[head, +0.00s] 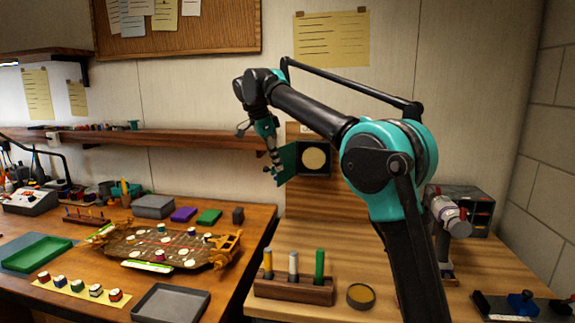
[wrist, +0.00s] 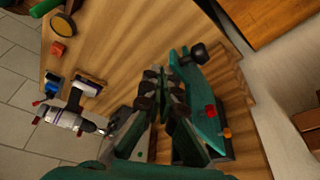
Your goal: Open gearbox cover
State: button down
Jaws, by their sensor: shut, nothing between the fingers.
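My gripper (head: 274,160) hangs from the raised arm in front of the wall in the head view. In the wrist view, its fingers (wrist: 165,82) are together and hold nothing. A teal plate (head: 286,163) with a dark knob shows right beside the fingers; it also shows in the wrist view (wrist: 205,110), with red and orange spots. I cannot tell whether this plate is the gearbox cover or whether the fingers touch it.
A rack with several upright tubes (head: 293,290) and a round tin (head: 361,296) stand on the right bench. A white cylindrical device (head: 447,213) stands further right, before a grey box (head: 473,203).

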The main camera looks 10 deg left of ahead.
jog(key=shift+w+a, duration=0.2)
jog(key=shift+a, duration=0.65)
jog(key=shift+r, duration=0.15)
